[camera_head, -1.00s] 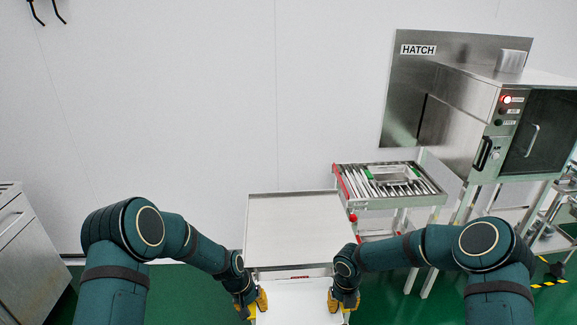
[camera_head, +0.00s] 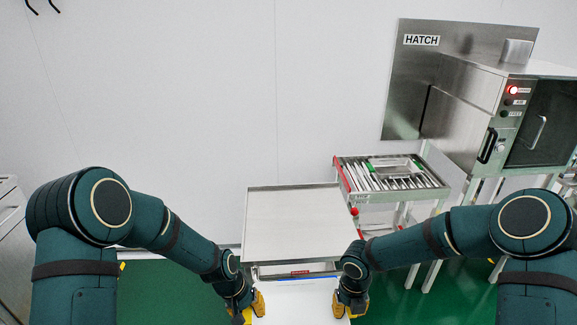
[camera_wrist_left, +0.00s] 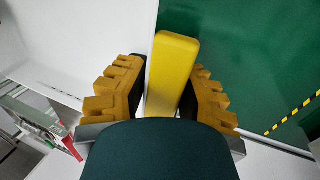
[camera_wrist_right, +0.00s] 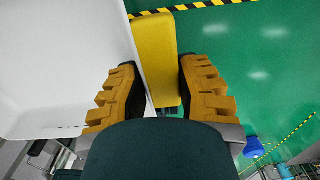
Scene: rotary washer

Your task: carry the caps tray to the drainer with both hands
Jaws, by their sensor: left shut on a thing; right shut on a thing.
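The caps tray (camera_head: 295,302) is a white tray at the bottom centre of the head view, cut off by the lower edge. It has yellow handles; one shows in the left wrist view (camera_wrist_left: 172,72) and one in the right wrist view (camera_wrist_right: 158,60). My left gripper (camera_head: 256,304) is shut on the left handle, my right gripper (camera_head: 339,305) on the right one. No caps can be made out. Just beyond the tray is a pale, steel-rimmed flat top (camera_head: 292,222), perhaps the drainer; its surface looks empty.
A steel rack of metal parts (camera_head: 392,178) with red edges stands right of the flat top. Further right is a steel machine (camera_head: 500,110) with a red light, by the HATCH panel (camera_head: 410,80). A cabinet (camera_head: 12,235) is at far left. Green floor shows on both sides.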

